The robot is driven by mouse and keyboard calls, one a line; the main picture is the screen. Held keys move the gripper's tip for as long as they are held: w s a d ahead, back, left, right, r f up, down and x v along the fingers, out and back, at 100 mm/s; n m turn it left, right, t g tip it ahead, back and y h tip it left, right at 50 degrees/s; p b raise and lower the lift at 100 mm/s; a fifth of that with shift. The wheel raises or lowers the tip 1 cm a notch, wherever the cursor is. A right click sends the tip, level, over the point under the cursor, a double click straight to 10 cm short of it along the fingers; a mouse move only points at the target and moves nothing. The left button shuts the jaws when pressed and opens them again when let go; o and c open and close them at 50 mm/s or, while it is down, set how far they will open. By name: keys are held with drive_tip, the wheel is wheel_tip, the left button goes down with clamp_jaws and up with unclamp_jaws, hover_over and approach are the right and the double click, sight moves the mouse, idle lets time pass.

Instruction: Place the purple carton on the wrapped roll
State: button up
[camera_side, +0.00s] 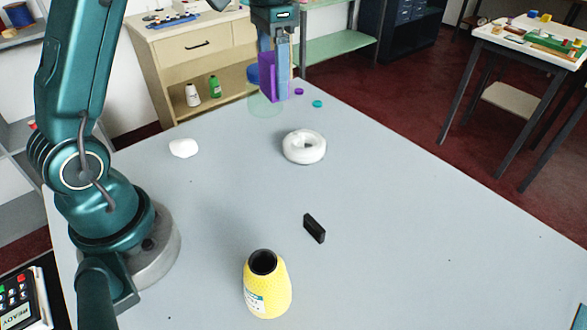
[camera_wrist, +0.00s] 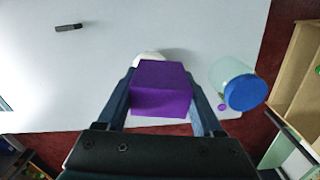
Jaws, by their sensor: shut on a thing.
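My gripper (camera_side: 276,84) is shut on the purple carton (camera_side: 267,76) and holds it above the far end of the grey table. In the wrist view the purple carton (camera_wrist: 161,89) sits between the two fingers of my gripper (camera_wrist: 160,82). The wrapped roll (camera_side: 304,146), a white ring with a hole in its middle, lies flat on the table, nearer the side camera than the carton and apart from it. In the wrist view a white rounded edge (camera_wrist: 149,56), which looks like the roll, shows behind the carton, mostly hidden.
A translucent green jar (camera_side: 265,105) with a blue lid (camera_wrist: 245,92) stands close by the carton. Small purple (camera_side: 299,91) and teal (camera_side: 317,104) discs lie nearby. A white lump (camera_side: 184,148), a black block (camera_side: 314,228) and a yellow bottle (camera_side: 267,286) stand apart. The table's right side is mostly clear.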

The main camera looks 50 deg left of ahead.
drive_tip(key=s+a+n, duration=0.1)
drive_tip(key=a+n, duration=0.1)
drive_tip(key=a, duration=0.5)
hover_over(305, 140)
wheel_tip(305, 140, down, 7)
drive_tip(key=shift+r, duration=0.1)
drive_tip(key=shift+f, duration=1.95)
drive_tip(key=shift+f, duration=0.1)
drive_tip(key=o, duration=1.4)
